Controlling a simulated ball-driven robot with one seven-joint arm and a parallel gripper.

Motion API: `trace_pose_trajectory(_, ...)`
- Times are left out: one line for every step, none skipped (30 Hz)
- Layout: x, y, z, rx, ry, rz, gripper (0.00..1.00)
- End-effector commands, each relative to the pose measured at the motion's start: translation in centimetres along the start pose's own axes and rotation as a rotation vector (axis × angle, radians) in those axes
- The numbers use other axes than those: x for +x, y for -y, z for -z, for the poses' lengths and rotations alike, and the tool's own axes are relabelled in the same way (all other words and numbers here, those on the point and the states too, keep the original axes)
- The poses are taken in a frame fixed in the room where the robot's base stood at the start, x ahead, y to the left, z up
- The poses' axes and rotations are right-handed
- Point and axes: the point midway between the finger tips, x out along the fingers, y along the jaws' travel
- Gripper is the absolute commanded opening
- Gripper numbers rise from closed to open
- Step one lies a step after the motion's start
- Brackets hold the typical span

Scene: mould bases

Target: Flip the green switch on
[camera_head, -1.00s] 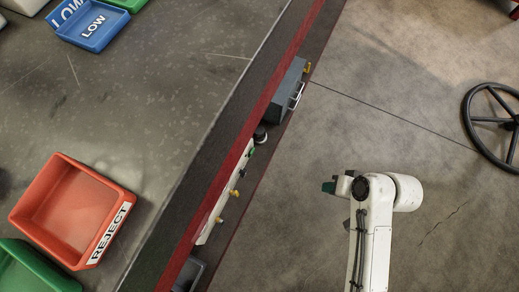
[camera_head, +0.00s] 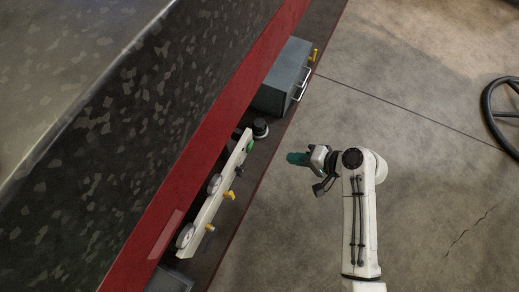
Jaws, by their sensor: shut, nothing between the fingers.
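A pale panel (camera_head: 204,219) stands below the red edge of the bench, seen from above. A small green part, which looks like the green switch (camera_head: 250,146), is at its upper end; its lever position is too small to tell. My gripper (camera_head: 292,158), with teal fingers, is shut and empty. It is to the right of the green switch and a little lower in the picture, with a gap between them.
A black round knob (camera_head: 260,127) sits just above the green switch. A grey box (camera_head: 283,82) with a pale handle is further up. Round dials (camera_head: 185,235) are on the panel. A black wheel (camera_head: 490,110) is at the right. The floor right of the panel is clear.

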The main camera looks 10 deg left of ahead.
Motion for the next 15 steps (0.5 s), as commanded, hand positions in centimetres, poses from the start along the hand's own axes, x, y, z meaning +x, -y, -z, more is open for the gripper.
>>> trace_pose_trajectory(0.0, 0.0, 0.0, 0.0, 0.0, 0.0, 0.0)
trace_pose_trajectory(0.0, 0.0, 0.0, 0.0, 0.0, -0.001, 0.0)
trace_pose_trajectory(0.1, -0.1, 0.0, 0.0, 0.0, -0.001, 0.0)
trace_pose_trajectory(0.2, -0.1, 0.0, -0.001, 0.001, -0.001, 0.0)
trace_pose_trajectory(0.4, -0.1, 0.0, -0.001, 0.001, -0.001, 0.0)
trace_pose_trajectory(0.7, -0.1, 0.0, -0.001, 0.001, -0.001, 0.0)
trace_pose_trajectory(1.0, -0.2, 0.0, -0.001, 0.001, -0.001, 0.0)
trace_pose_trajectory(1.4, -0.2, 0.0, -0.001, 0.001, -0.001, 0.0)
trace_pose_trajectory(1.9, -0.3, -0.1, -0.001, 0.003, -0.001, 0.0)
trace_pose_trajectory(2.4, -0.4, -0.1, -0.001, 0.003, -0.002, 0.0)
trace_pose_trajectory(3.0, -0.4, -0.1, -0.001, 0.003, -0.001, 0.0)
trace_pose_trajectory(3.8, -0.4, -0.1, -0.002, 0.003, -0.001, 0.0)
trace_pose_trajectory(4.4, -0.4, -0.1, -0.003, 0.004, -0.001, 0.0)
trace_pose_trajectory(5.0, -0.4, -0.1, -0.003, 0.003, -0.001, 0.0)
trace_pose_trajectory(5.8, -0.4, -0.1, -0.003, 0.003, -0.001, 0.0)
